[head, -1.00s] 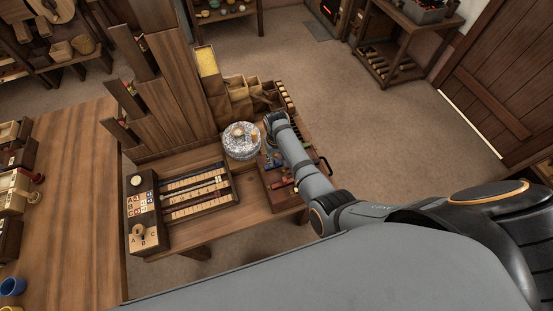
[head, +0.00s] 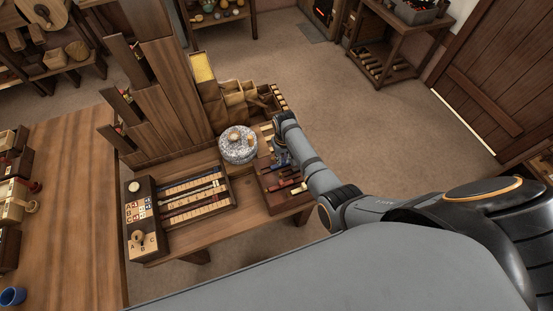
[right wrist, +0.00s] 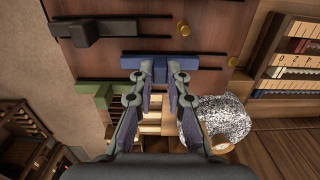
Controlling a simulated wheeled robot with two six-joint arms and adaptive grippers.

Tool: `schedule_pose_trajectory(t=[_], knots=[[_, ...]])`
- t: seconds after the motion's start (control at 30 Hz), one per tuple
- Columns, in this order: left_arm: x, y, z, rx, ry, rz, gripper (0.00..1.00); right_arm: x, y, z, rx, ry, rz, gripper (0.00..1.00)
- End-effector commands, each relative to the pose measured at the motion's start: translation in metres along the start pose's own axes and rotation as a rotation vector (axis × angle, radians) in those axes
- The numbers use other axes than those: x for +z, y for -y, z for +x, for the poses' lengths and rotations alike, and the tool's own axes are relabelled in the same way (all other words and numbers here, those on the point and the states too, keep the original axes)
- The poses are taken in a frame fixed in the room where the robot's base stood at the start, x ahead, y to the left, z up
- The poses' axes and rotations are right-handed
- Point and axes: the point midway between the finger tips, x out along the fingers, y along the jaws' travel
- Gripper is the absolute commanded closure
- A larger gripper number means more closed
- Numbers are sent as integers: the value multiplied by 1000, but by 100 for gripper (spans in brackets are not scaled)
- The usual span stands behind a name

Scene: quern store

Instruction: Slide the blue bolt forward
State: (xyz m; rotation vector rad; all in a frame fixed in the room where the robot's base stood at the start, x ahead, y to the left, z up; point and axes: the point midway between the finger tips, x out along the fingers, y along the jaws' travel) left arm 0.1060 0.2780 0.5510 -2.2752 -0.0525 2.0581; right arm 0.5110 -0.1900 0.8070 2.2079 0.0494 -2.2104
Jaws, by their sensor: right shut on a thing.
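In the right wrist view the blue bolt (right wrist: 134,60) lies along its dark slot on the brown board (right wrist: 205,12). My right gripper (right wrist: 161,74) is over it, with its two fingers shut on the blue bolt's raised part. The fingers hide part of it. In the head view my right gripper (head: 281,157) reaches down over the board beside the round stone quern (head: 238,151); the arm covers some of the board. My left gripper is not in view.
In the right wrist view a black bolt (right wrist: 92,32) and a green bolt (right wrist: 92,92) lie in neighbouring slots either side. A brass knob (right wrist: 297,30) stands near one slot's end.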

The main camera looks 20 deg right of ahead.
Motion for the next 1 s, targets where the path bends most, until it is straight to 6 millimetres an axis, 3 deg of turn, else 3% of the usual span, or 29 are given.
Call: schedule_pose_trajectory(t=[0.17,0.2,0.37,0.73,1.0], knots=[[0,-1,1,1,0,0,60,-1,-7,0,16,-2,0,100],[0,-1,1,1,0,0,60,-1,-7,0,16,-3,0,83],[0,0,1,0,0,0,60,-1,-6,0,15,-3,0,62],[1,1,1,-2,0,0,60,-2,-4,-8,11,-5,0,62],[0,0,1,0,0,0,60,-2,-5,-69,11,-7,1,62]])
